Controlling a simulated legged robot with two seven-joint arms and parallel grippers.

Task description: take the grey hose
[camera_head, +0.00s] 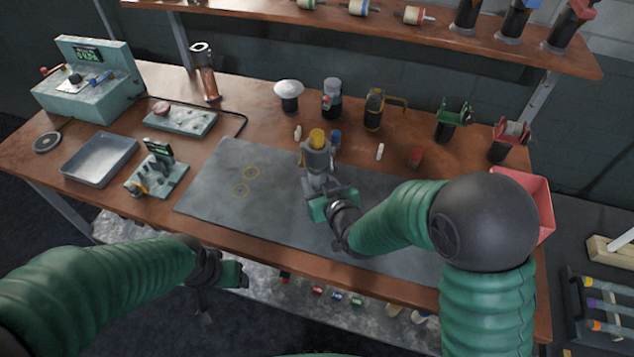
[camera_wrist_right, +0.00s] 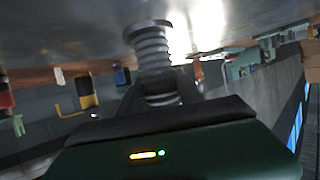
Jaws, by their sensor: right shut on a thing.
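The grey hose (camera_wrist_right: 152,50) is a short ribbed tube with a flange at its end in the right wrist view. My right gripper (camera_wrist_right: 165,105) is shut on it. In the head view my right gripper (camera_head: 333,205) is over the dark mat (camera_head: 265,205).
A grey tray (camera_head: 100,158) and devices stand at left, a red bin (camera_head: 528,200) at right.

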